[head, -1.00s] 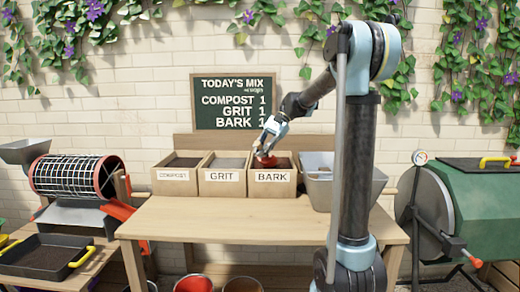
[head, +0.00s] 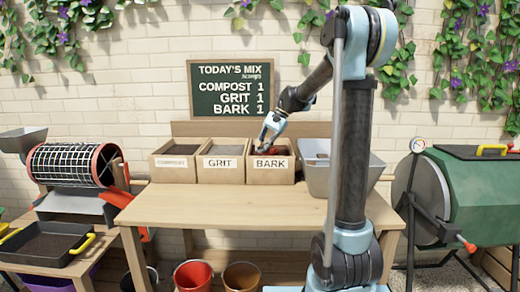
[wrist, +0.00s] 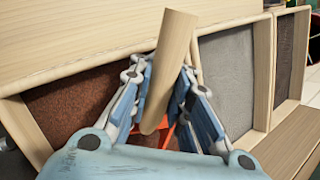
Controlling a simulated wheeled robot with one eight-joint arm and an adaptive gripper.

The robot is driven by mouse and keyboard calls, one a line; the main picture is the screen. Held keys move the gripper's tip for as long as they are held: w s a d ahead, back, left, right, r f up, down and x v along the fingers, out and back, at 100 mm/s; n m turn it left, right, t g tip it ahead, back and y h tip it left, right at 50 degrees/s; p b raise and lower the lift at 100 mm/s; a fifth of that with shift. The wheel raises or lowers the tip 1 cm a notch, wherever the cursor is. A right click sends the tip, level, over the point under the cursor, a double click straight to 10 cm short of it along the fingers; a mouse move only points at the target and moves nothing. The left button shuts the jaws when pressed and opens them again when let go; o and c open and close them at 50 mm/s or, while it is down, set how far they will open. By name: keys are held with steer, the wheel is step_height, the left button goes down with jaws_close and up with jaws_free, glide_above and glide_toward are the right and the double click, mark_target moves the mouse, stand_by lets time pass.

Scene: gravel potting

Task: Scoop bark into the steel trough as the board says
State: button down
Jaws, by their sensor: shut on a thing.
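My gripper (head: 263,146) is low over the bark box (head: 270,176) and points down into it. In the wrist view my gripper (wrist: 157,95) is shut on the light wooden handle (wrist: 172,60) of a scoop. Part of the red scoop (wrist: 168,133) shows below the fingers, at the brown bark (wrist: 75,105); most of it is hidden, so I cannot tell how full it is. The steel trough (head: 317,178) stands just right of the bark box; its contents are not clear. The board (head: 232,88) reads compost 1, grit 1, bark 1, in scoops.
The grit box (head: 221,174) and compost box (head: 174,172) stand left of the bark box. The front of the wooden table (head: 220,210) is clear. A drum sieve (head: 75,165) stands left and a green drum (head: 470,195) right. A red bucket (head: 193,275) is below.

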steer(key=shift+w+d+f, duration=0.1)
steer(key=shift+w+f, duration=0.05)
steer(key=shift+w, duration=0.1)
steer(key=shift+s+r+t+h, duration=0.3)
steer(key=shift+r+t, duration=0.05)
steer(key=shift+t, duration=0.45)
steer(key=shift+s+r+n+t+h, duration=0.15)
steer(key=shift+r+n+t+h, duration=0.25)
steer(key=shift+t, duration=1.1)
steer(key=shift+s+a+r, duration=0.15)
steer(key=shift+s+r, duration=0.2)
steer(key=shift+r, duration=0.55)
steer(key=shift+s+a+r, duration=0.2)
steer(key=shift+s+r, duration=0.1)
steer(key=shift+r, duration=0.65)
steer(key=shift+s+a+r, duration=0.15)
steer(key=shift+s+r, duration=0.2)
steer(key=shift+r, duration=0.55)
